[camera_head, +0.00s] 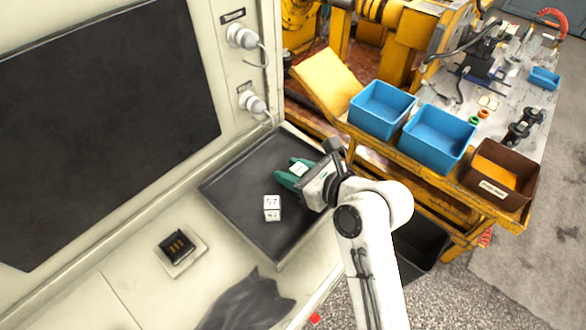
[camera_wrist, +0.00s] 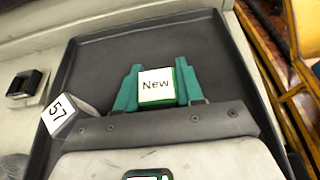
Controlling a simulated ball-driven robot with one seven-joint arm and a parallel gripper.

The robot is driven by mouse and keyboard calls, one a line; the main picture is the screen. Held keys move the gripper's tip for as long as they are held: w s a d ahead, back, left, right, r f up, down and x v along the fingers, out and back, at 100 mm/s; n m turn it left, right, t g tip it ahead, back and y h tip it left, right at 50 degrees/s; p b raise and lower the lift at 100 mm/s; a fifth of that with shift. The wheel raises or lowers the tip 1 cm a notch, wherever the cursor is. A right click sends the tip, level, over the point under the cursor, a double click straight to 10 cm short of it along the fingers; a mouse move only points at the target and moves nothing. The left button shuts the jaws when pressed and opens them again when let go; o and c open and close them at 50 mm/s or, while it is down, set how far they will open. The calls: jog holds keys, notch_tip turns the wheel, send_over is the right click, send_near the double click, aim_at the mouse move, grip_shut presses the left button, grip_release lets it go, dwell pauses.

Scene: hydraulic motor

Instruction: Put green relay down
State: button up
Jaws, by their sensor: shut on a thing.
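The green relay (camera_wrist: 156,88) has a white top face that reads "New". It sits between the two green fingers of my gripper (camera_wrist: 157,84), which is shut on it. In the head view my gripper (camera_head: 295,173) is over the black tray (camera_head: 262,238), near its upper right part. The relay (camera_head: 299,169) shows there as a small white face between the fingers. I cannot tell whether the relay touches the tray floor.
A white cube marked "57" (camera_head: 272,203) lies in the tray, left of my gripper in the wrist view (camera_wrist: 58,118). A black socket (camera_head: 178,245) is on the ledge. Blue bins (camera_head: 436,137) stand on the yellow cart at right. The tray's lower part is clear.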

jog(key=shift+f, duration=0.3)
jog(key=shift+s+f, duration=0.15)
jog(key=shift+f, duration=0.35)
jog(key=o, duration=1)
jog(key=shift+s+f, duration=0.1)
jog(key=shift+f, duration=0.05)
jog(key=shift+r, duration=0.45)
jog(key=v, duration=0.8)
jog(key=r+b+v, duration=0.1)
jog(key=v, duration=0.3)
